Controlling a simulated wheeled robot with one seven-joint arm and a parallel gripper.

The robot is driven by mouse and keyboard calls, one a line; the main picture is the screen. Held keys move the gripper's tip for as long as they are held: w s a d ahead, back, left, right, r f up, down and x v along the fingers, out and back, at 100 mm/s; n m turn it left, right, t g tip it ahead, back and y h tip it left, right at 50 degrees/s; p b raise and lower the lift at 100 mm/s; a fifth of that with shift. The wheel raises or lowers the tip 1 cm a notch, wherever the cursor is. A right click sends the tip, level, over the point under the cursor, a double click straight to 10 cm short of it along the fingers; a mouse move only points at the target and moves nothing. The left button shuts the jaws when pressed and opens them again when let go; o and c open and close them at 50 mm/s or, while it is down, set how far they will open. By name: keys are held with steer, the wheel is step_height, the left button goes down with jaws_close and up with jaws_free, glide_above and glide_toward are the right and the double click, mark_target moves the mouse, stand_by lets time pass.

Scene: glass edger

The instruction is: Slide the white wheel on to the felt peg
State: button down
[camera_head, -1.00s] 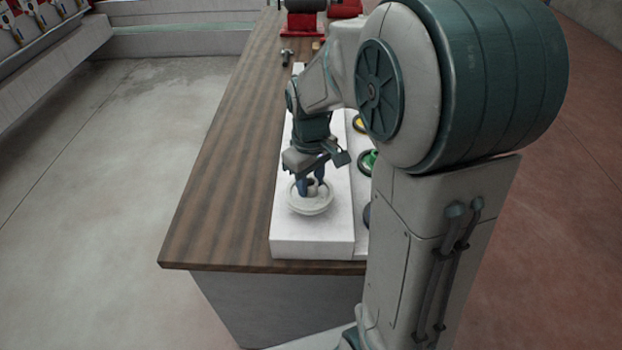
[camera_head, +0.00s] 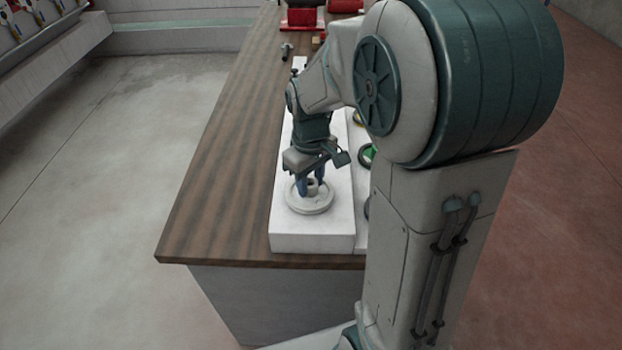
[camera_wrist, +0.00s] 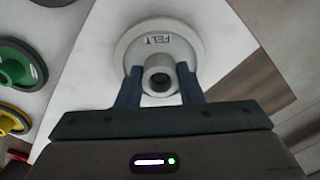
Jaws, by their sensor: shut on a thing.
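The white wheel (camera_head: 310,205) is a round disc with a raised hub, at the near end of a long white block (camera_head: 305,241) on the bench. In the wrist view the white wheel (camera_wrist: 130,45) lies face-on, with a FELT label on its face behind the hub. My gripper (camera_head: 311,187) is shut on the hub, one blue finger on each side, as the wrist view of my gripper (camera_wrist: 160,78) also shows. The wheel looks level and close to or on the block. The felt peg is not distinguishable; the hub's bore looks grey and dark inside.
Green (camera_wrist: 18,65) and yellow (camera_wrist: 12,118) wheels stand on a light surface beside the block. A small metal tool (camera_head: 286,50) and red items (camera_head: 302,18) are at the bench's far end. The wooden bench top (camera_head: 215,190) left of the block is clear.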

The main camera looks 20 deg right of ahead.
steer(key=shift+f, duration=0.3)
steer(key=c, duration=0.9)
jaws_free()
steer(key=shift+r, duration=0.1)
step_height(320, 180, up, 14)
steer(key=shift+b, duration=0.45)
steer(key=s+f+m+t, duration=0.3)
steer(key=s+f+m, duration=0.2)
steer(key=s, duration=0.9)
step_height(320, 180, down, 2)
steer(key=shift+f, duration=0.2)
